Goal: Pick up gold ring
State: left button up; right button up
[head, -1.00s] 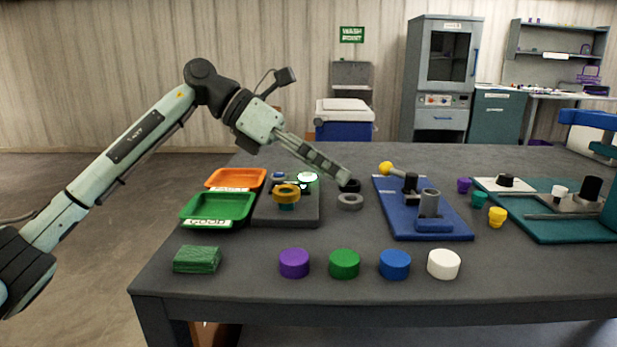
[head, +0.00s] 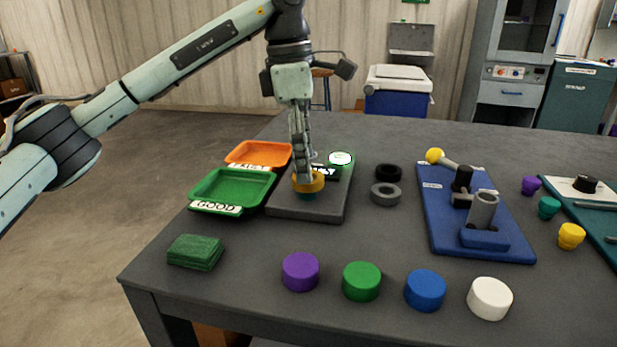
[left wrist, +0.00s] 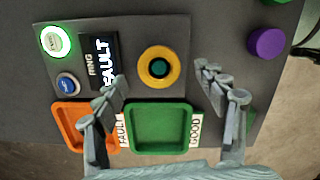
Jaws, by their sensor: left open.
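The gold ring (head: 309,183) sits around a teal post on a grey test block (head: 333,207) on the table. In the left wrist view the gold ring (left wrist: 159,67) lies ahead of the fingertips, between their two lines, with the dark-centred post inside it. My left gripper (head: 304,180) points down just above the ring in the head view and hides part of it. In the left wrist view its two fingers (left wrist: 175,90) are spread apart with nothing between them. My right gripper is not in view.
An orange tray (head: 282,156) and a green tray (head: 269,190), labelled FAULT and GOOD, stand left of the block. The block's display (left wrist: 92,62) reads RING FAULT. Grey (head: 386,201) and black rings lie to the right. Coloured caps (head: 361,281) line the front.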

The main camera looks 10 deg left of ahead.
pick_arm(q)
jog(key=shift+w+d+f, duration=0.1)
jog(key=shift+d+f, duration=0.05)
jog(key=shift+f, duration=0.9)
jog(key=c, duration=1.4)
